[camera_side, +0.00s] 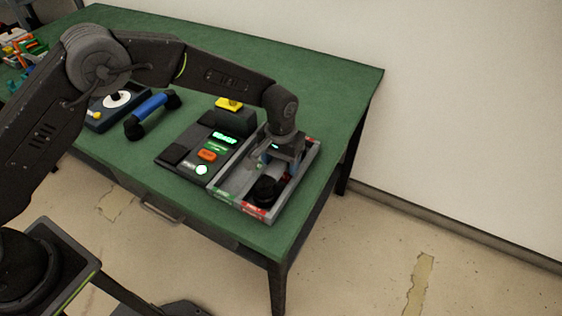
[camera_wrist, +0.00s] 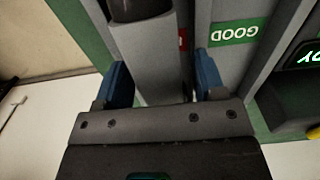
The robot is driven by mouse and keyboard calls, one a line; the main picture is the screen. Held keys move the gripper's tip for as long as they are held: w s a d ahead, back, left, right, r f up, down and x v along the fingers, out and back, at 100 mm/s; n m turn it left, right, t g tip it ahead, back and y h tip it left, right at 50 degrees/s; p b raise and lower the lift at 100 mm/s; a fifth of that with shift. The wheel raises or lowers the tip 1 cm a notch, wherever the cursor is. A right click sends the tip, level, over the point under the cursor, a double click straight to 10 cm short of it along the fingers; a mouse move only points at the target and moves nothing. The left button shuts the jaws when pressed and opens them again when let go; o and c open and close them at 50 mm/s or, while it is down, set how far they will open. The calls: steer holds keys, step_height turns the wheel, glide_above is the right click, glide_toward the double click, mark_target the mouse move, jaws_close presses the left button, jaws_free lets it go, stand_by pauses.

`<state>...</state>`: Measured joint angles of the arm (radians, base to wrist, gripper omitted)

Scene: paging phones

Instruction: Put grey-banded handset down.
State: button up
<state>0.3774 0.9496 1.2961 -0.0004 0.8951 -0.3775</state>
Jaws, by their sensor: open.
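The handset lies in the right, red-labelled compartment of the grey two-part tray (camera_side: 219,181). Its black end (camera_side: 267,190) shows in the side view, and a dark rounded end (camera_wrist: 140,8) shows at the top of the wrist view. My gripper (camera_side: 280,163) is over that compartment, low and pointing down. In the wrist view its blue fingers stand apart (camera_wrist: 163,80), with a grey surface between them.
The green GOOD label (camera_wrist: 235,32) marks the tray's other compartment. A dark console (camera_side: 187,155) with lit displays stands left of the tray. A blue handset (camera_side: 150,107) and a dial phone (camera_side: 111,104) lie farther left. The green table (camera_side: 325,85) is clear behind.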

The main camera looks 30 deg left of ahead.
steer(key=s+a+r+t, duration=0.1)
steer(key=s+a+r, duration=0.15)
steer(key=r, duration=0.75)
steer(key=s+a+r, duration=0.1)
steer(key=a+r, duration=0.2)
steer(key=r, duration=0.7)
steer(key=s+a+r+t, duration=0.2)
steer(key=s+a+r, duration=0.2)
steer(key=s+a, duration=0.3)
steer(key=s+a+r+t, duration=0.1)
steer(key=s+a+r, duration=0.35)
steer(key=s, duration=0.45)
steer(key=s+a+f+t, duration=0.1)
steer(key=s+a+f, duration=0.1)
steer(key=s, duration=0.7)
steer(key=shift+a+f+t, duration=0.3)
steer(key=shift+a, duration=0.1)
steer(key=shift+c, duration=0.3)
